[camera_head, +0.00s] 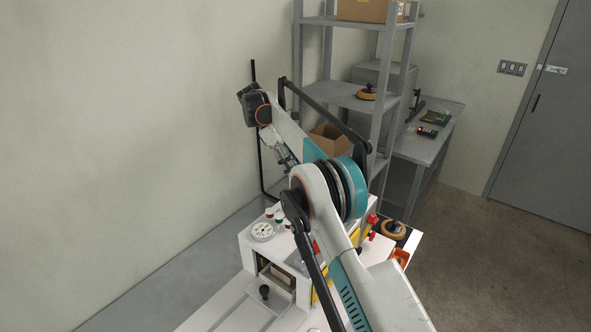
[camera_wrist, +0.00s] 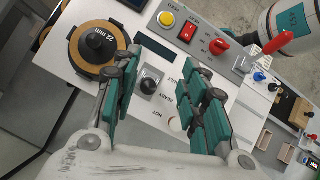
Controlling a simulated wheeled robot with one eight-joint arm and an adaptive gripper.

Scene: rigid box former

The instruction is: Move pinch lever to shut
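A red-handled lever (camera_wrist: 278,42) on a grey rod is at the upper right of the wrist view; I cannot tell for sure that it is the pinch lever. A red knob (camera_wrist: 219,47) sits left of it on the grey control strip. Red handles (camera_head: 372,219) also show beside my arm in the head view. My gripper (camera_wrist: 160,76) is open in the wrist view, its teal-padded fingers apart with nothing between them. A black knob (camera_wrist: 150,82) on the white panel shows in the gap. In the head view my gripper is small and hard to make out.
A yellow button (camera_wrist: 166,18) and red rocker switch (camera_wrist: 187,31) sit on the strip. A round "22 mm" disc (camera_wrist: 82,62) lies close by the left finger. The white machine (camera_head: 258,246) carries a dial (camera_head: 262,231). A grey shelf (camera_head: 350,95) stands behind.

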